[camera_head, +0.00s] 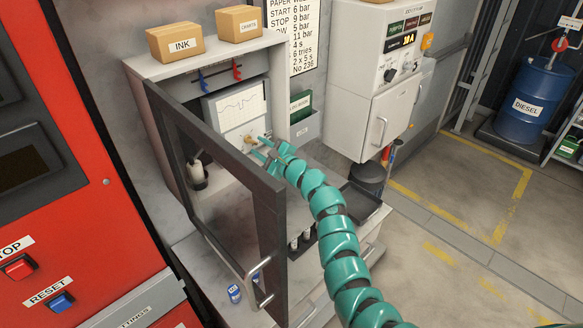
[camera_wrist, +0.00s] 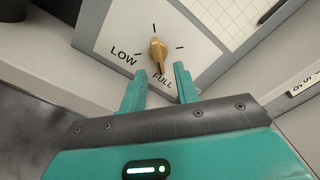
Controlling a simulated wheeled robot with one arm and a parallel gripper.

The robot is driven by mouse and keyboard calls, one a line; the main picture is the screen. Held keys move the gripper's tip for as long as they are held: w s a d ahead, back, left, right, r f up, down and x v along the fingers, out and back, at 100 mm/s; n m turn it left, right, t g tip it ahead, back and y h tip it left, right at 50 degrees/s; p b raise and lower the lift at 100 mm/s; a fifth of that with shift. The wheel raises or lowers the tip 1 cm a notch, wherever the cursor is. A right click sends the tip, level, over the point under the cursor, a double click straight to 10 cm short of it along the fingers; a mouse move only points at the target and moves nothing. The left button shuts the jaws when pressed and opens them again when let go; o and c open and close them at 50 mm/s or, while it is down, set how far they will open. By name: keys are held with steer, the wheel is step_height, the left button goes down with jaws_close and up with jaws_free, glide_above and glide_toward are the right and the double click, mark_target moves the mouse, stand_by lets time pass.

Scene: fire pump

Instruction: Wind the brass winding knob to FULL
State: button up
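I cannot tell which end is the pointer. In the head view, the knob (camera_head: 249,139) is below the chart recorder's paper (camera_head: 238,106), inside the open cabinet. My gripper (camera_wrist: 159,70) is open, with one teal finger on either side of the knob's lower end and gaps visible. It also shows in the head view (camera_head: 261,148).
The open framed cabinet door (camera_head: 272,225) stands left of my arm. A shelf with a dark tray (camera_head: 360,203) is below. A wall control box (camera_head: 375,100) is to the right. An ink bottle (camera_head: 234,293) stands low by the door.

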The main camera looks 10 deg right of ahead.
steer(key=b+v, duration=0.3)
steer(key=v, duration=1.2)
steer(key=shift+b, duration=0.4)
steer(key=shift+s+d, duration=0.1)
